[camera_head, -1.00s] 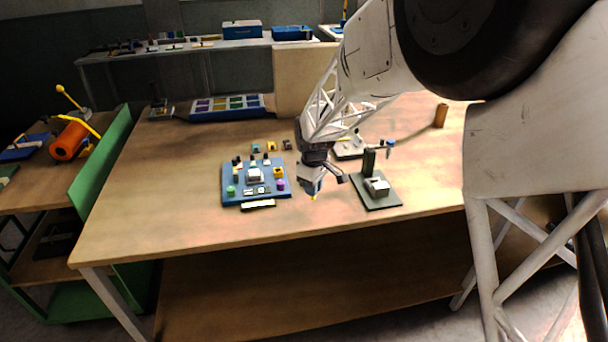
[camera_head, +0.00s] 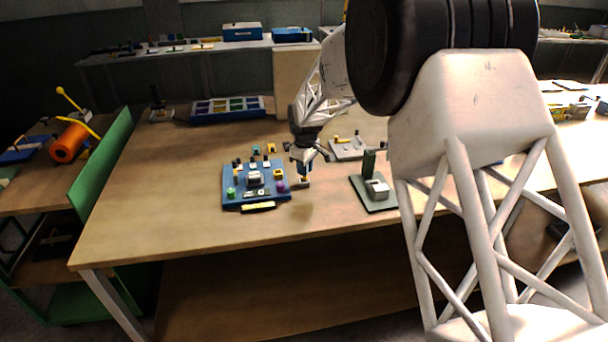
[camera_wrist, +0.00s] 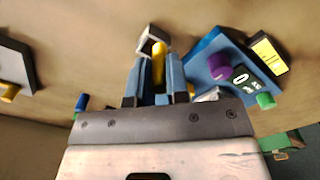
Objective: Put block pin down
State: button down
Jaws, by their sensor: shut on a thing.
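My gripper (camera_head: 303,178) is low over the table, just right of the blue board (camera_head: 228,190). In the wrist view its two blue fingers (camera_wrist: 160,85) are shut on a yellow pin (camera_wrist: 159,63). A small pale square block (camera_wrist: 150,40) shows at the pin's far end, and a pale piece also shows below the fingers in the head view (camera_head: 304,184). I cannot tell whether the pin and block are joined, or whether they touch the table.
The table front (camera_head: 290,222) is clear.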

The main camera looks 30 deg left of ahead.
jog(key=shift+w+a, duration=0.25)
jog(key=shift+w+a, duration=0.1)
jog(key=shift+w+a, duration=0.15)
jog(key=shift+f, duration=1.8)
jog(key=shift+f, duration=0.2)
jog(key=c, duration=1.1)
grip_release()
jog(key=shift+r, duration=0.15)
notch_tip(320, 180, up, 12)
